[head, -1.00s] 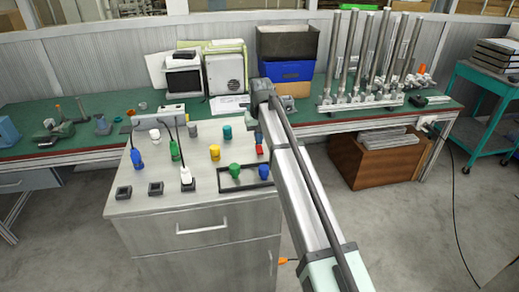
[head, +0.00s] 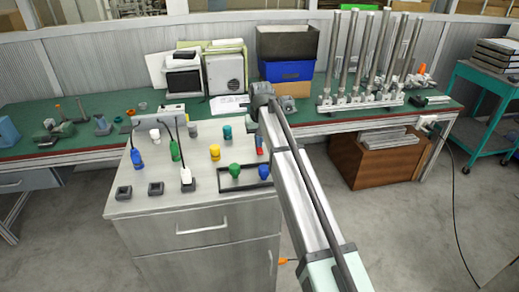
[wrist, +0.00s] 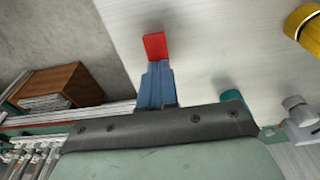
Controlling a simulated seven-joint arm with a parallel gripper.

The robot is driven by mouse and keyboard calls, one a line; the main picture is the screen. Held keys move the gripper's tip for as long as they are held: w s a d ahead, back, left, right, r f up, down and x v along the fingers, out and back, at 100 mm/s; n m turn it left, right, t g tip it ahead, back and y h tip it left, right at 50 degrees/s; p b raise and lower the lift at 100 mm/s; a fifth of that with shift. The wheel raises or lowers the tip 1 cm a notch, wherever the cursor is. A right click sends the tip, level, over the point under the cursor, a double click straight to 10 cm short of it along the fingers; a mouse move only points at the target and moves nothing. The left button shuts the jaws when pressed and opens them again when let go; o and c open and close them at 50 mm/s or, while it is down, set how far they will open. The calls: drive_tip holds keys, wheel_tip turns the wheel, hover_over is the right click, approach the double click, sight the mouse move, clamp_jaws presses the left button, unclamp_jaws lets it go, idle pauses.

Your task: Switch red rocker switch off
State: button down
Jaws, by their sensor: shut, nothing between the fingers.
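The red rocker switch (wrist: 154,46) shows in the wrist view directly beyond the tips of my gripper. It stands on the pale top of the cabinet (head: 150,208). In the head view the red switch (head: 259,142) is a small patch beside my arm, near the cabinet top's right edge. My gripper (wrist: 154,66) is shut and empty, its blue fingers together and lined up with the switch. I cannot tell whether the fingertips touch it. My fingers cover part of the switch, so its tilt is not clear.
A green knob (head: 234,170) and a blue knob (head: 264,172) sit in a dark frame near the switch. A yellow knob (head: 215,152) and a teal one (head: 228,131) stand to the left, with several cabled plugs farther left. A green bench (head: 60,140) runs behind.

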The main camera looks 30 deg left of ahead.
drive_tip(key=shift+r, duration=3.45)
drive_tip(key=shift+d+f, duration=0.1)
